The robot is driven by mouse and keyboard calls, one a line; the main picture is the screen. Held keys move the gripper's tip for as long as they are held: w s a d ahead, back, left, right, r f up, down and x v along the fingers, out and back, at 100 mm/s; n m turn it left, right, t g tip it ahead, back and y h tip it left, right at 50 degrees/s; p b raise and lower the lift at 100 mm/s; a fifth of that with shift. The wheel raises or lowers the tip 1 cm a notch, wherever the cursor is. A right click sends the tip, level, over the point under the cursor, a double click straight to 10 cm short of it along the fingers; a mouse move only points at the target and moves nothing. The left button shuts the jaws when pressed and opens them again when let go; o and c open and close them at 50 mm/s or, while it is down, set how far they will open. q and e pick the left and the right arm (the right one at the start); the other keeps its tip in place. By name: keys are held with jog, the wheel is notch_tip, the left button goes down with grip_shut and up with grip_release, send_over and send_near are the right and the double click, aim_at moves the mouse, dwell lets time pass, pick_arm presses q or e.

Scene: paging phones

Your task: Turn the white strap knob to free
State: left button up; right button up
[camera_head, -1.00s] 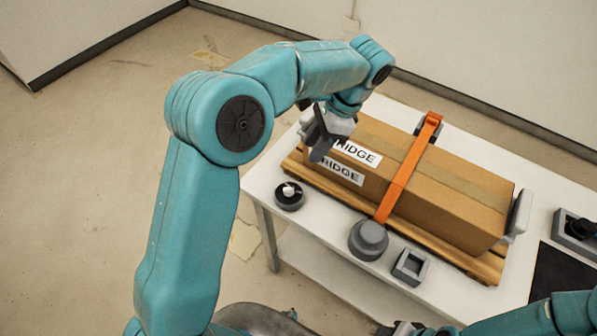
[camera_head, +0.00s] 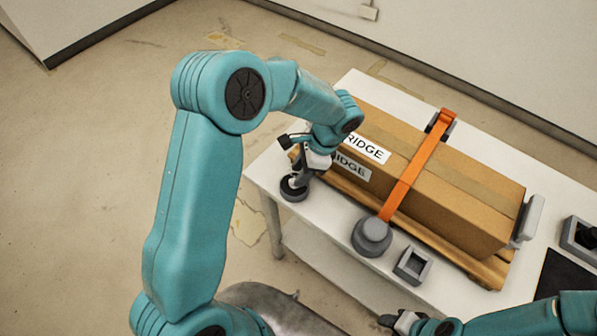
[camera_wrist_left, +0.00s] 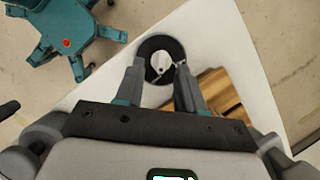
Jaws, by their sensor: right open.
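The white strap knob (camera_wrist_left: 160,64) sits on a round black base at the near left corner of the table; the base (camera_head: 293,193) also shows in the head view, where the gripper partly covers it. My left gripper (camera_head: 298,183) is right over the knob, pointing down. In the left wrist view its two fingers (camera_wrist_left: 160,72) stand apart on either side of the white knob, with gaps, so it appears open. Whether the fingertips are down at knob height is hard to tell. My right gripper (camera_head: 390,321) is open at the bottom edge of the head view, away from the knob.
A cardboard box (camera_head: 465,190) lies on a wooden pallet (camera_head: 440,256), with an orange strap (camera_head: 411,180) across it. A grey round button (camera_head: 371,236) and a square grey holder (camera_head: 412,265) stand along the table's front edge (camera_head: 330,240). A black device (camera_head: 580,236) is at the right.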

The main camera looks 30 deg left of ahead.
pick_arm(q)
jog(key=shift+x, duration=1.15)
jog(key=shift+w, duration=0.15)
grip_shut()
